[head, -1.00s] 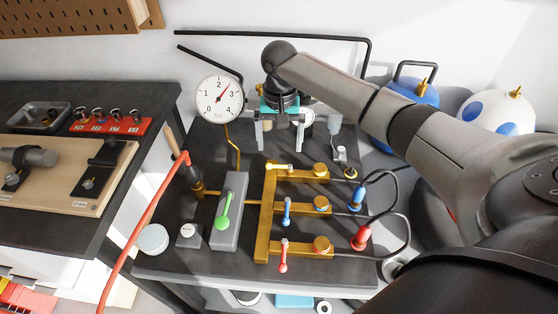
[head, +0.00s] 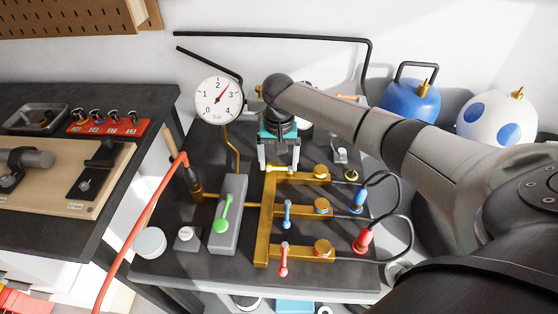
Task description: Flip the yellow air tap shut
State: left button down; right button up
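The yellow air tap (head: 279,169) sits on the top branch of the brass manifold (head: 263,222). Its short handle lies sideways along that branch, while the blue tap (head: 287,213) and red tap (head: 284,259) handles lie across theirs. My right gripper (head: 279,167) points down at the yellow tap from behind. Its two grey fingers are apart, one near each end of the handle, with nothing seen held between them. I cannot tell whether a finger touches the handle. My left gripper is out of view.
The pressure gauge (head: 219,99) reads between 2 and 3. A green lever (head: 222,213) stands on a grey block left of the manifold. Blue (head: 357,201) and red (head: 362,239) hose plugs are at the right. A red hose (head: 146,218) runs along the left edge.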

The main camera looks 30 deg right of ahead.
jog(key=shift+d, duration=0.2)
jog(key=c, duration=0.7)
jog(key=shift+o, duration=0.2)
jog(key=shift+s, duration=0.1)
